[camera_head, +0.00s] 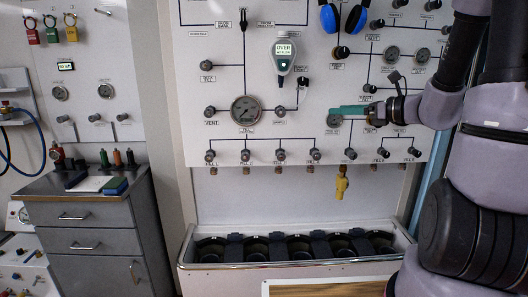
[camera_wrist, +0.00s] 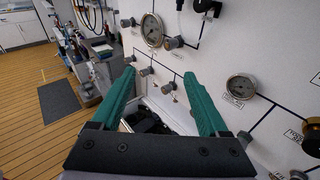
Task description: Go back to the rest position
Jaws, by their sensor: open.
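My gripper (camera_head: 348,111) reaches in from the right in the head view, in front of the lower right part of the white fill panel (camera_head: 215,125). Its teal fingers point left. In the wrist view my gripper (camera_wrist: 159,77) shows two teal fingers spread wide apart with nothing between them. The panel, with its gauges and knobs, shows beyond the fingers in the wrist view (camera_wrist: 225,55). In the head view the fingers cover a little of the panel; I cannot tell whether they touch it.
A round gauge (camera_head: 245,110) and a row of knobs line the panel. A yellow fitting (camera_head: 341,184) hangs below it. A trough (camera_head: 188,258) with several black round holders stands underneath. A grey cabinet (camera_head: 100,225) stands at left. Open wooden floor (camera_wrist: 30,70) shows in the wrist view.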

